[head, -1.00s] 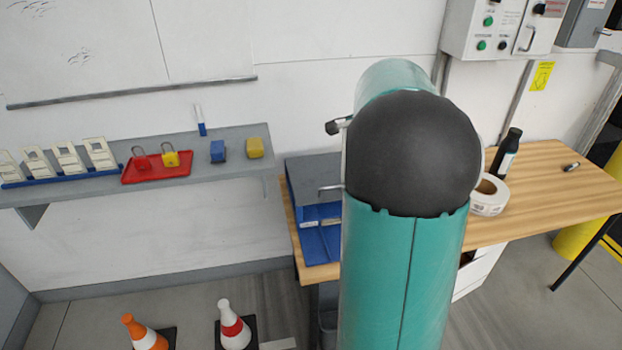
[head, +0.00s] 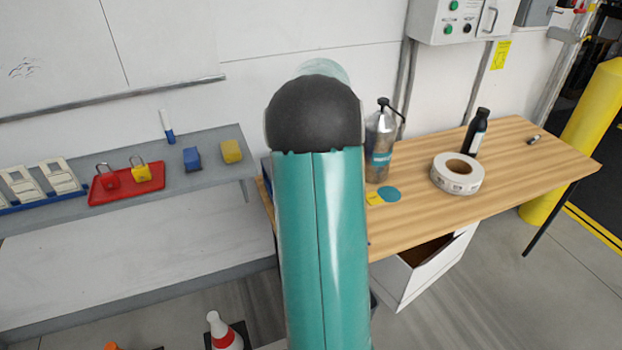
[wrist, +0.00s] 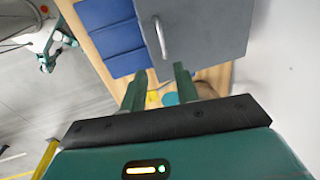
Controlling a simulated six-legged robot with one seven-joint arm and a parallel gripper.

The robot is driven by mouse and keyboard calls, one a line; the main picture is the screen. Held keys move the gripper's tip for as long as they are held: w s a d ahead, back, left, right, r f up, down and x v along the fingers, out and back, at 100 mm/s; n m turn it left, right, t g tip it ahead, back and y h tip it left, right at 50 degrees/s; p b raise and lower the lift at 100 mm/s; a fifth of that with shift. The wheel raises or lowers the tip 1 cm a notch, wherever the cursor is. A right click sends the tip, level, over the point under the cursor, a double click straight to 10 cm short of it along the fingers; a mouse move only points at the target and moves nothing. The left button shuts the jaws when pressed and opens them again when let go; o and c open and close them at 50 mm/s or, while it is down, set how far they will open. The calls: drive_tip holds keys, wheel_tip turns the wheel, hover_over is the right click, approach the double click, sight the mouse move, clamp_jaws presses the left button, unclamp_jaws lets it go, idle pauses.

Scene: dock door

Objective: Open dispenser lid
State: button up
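The dispenser's grey lid (wrist: 212,28) shows at the top of the wrist view, with a light metal bar handle (wrist: 161,38) near its left edge. Blue compartments (wrist: 112,38) lie beside the lid on the left. I cannot tell how far the lid is raised. My gripper (wrist: 159,72) is open and empty, its two green fingers pointing toward the handle, with their tips a little short of it. In the head view my arm hides the dispenser almost entirely, and my gripper is not visible there.
The wooden bench (head: 520,185) holds a metal pump bottle (head: 381,145), a white tape roll (head: 456,174) and a black bottle (head: 476,133). A grey shelf (head: 120,205) at left carries a red tray (head: 127,184) with padlocks. Traffic cones stand on the floor below.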

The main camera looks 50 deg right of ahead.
drive_tip(key=x, duration=1)
drive_tip(key=shift+w+f, duration=0.15)
drive_tip(key=shift+w, duration=0.1)
drive_tip(key=shift+d+f, duration=0.1)
drive_tip(key=shift+f, duration=0.2)
drive_tip(key=shift+w+f, duration=0.3)
drive_tip(key=shift+f, duration=0.15)
drive_tip(key=shift+s+r, duration=0.1)
drive_tip(key=shift+s, duration=0.05)
drive_tip(key=shift+c, duration=1.1)
clamp_jaws()
